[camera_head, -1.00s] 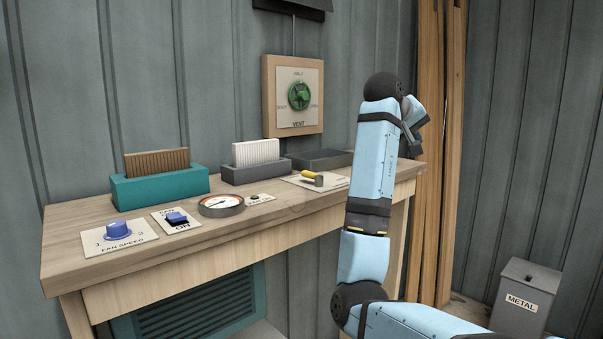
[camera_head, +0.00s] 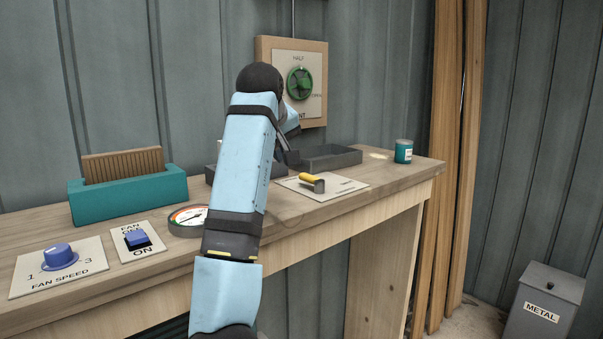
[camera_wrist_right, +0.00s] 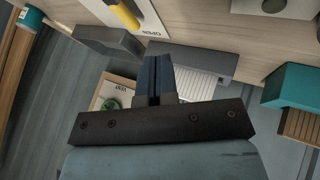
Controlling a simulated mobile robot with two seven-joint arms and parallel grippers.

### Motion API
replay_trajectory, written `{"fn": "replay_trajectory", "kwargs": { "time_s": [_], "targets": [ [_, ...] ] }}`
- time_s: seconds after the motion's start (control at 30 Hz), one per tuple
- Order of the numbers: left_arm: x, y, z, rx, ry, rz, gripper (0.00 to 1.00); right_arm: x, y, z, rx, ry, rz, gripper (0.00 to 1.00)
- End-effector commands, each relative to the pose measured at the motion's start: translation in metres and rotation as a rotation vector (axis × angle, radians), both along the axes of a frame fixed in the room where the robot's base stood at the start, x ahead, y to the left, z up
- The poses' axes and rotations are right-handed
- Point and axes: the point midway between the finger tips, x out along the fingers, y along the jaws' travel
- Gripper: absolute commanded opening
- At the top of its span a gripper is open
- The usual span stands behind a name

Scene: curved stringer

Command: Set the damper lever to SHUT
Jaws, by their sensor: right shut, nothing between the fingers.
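The damper lever (camera_head: 313,182) has a yellow handle and a grey end. It lies on a pale plate (camera_head: 345,185) on the bench; the plate's lettering is too small to read in the head view. In the right wrist view the yellow lever (camera_wrist_right: 125,14) shows at the top, with the word OPEN on the plate (camera_wrist_right: 150,20) beside it. My right gripper (camera_head: 283,154) is above the back of the bench, behind the lever and apart from it. In the wrist view its fingers (camera_wrist_right: 155,72) are together and empty. My left gripper is not in view.
A dark grey tray (camera_head: 330,160) sits behind the plate, with a teal jar (camera_head: 403,151) to its right. The green vent wheel (camera_head: 299,83) is on the wall. My right arm hides part of the bench, beside a round gauge (camera_head: 186,218). A teal box (camera_head: 130,195) stands left.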

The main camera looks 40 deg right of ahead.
Motion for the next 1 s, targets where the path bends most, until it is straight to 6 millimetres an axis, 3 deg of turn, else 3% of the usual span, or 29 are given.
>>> {"fn": "replay_trajectory", "kwargs": {
  "time_s": [0.57, 1.0],
  "targets": [
    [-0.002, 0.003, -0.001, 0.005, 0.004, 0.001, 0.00, 0.004, 0.001, -0.007, 0.003, 0.002, 0.007, 0.00],
    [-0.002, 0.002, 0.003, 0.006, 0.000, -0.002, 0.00, 0.039, -0.037, -0.076, 0.003, 0.003, 0.007, 0.00]
  ]
}}
